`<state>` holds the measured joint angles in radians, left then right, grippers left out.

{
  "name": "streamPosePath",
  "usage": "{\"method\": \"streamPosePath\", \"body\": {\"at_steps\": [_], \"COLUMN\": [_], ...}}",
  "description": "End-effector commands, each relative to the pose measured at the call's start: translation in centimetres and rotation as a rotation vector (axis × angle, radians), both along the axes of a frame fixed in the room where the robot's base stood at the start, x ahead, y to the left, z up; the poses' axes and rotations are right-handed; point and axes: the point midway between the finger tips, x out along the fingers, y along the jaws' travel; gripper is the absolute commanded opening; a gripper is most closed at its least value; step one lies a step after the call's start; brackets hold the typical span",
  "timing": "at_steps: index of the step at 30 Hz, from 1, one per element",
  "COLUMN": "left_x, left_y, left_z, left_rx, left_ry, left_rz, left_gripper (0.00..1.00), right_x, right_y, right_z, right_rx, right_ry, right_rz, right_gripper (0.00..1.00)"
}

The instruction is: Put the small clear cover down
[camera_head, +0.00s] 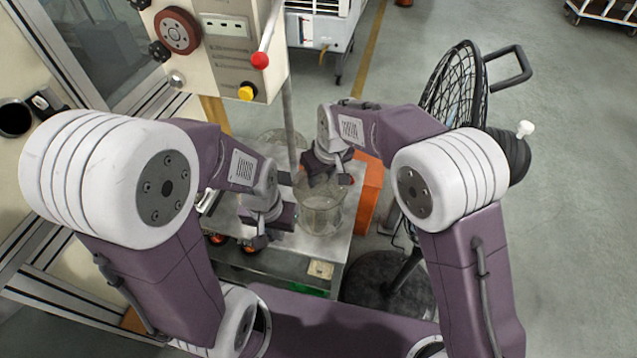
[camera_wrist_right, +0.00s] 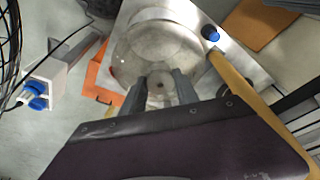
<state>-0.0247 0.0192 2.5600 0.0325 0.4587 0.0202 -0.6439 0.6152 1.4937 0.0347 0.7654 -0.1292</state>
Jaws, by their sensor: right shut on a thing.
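The small clear cover (camera_head: 321,214) is a see-through, round, dome- or jar-like piece at the table's right side in the head view. My right gripper (camera_head: 327,180) is over its top and shut on it. In the right wrist view the cover (camera_wrist_right: 158,50) shows as a clear round shape at the fingertips (camera_wrist_right: 159,88). I cannot tell whether its lower rim touches the table. My left gripper (camera_head: 258,240) hangs low over the table's left part, apart from the cover; its finger gap is not clear.
A grey metal table (camera_head: 300,252) bears these things. Another clear round piece (camera_head: 272,143) stands behind, near a metal post. Orange-red parts (camera_head: 217,239) lie by my left gripper. An orange box (camera_head: 369,190) and a black fan (camera_head: 455,95) stand right; a control panel (camera_head: 225,45) stands behind.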

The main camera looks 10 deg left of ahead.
Motion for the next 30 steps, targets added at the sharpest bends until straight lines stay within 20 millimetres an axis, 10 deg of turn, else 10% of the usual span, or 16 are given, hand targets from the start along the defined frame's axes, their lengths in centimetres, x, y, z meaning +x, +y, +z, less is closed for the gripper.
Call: {"method": "streamPosePath", "body": {"at_steps": [26, 27, 30], "left_x": [0.0, 0.0, 0.0], "left_y": [0.0, 0.0, 0.0], "left_z": [0.4, 0.4, 0.4], "left_rx": [0.0, 0.0, 0.0], "left_ry": [0.0, 0.0, 0.0], "left_rz": [0.0, 0.0, 0.0], "left_gripper": [0.0, 0.0, 0.0], "right_x": [1.5, 1.5, 1.5], "right_y": [0.7, 0.7, 0.7], "right_z": [-5.4, -5.4, -5.3], "right_rx": [0.001, 0.001, 0.001], "right_ry": [-0.001, -0.001, -0.001], "right_rz": [0.0, 0.0, 0.0], "right_gripper": [0.0, 0.39, 0.58]}}
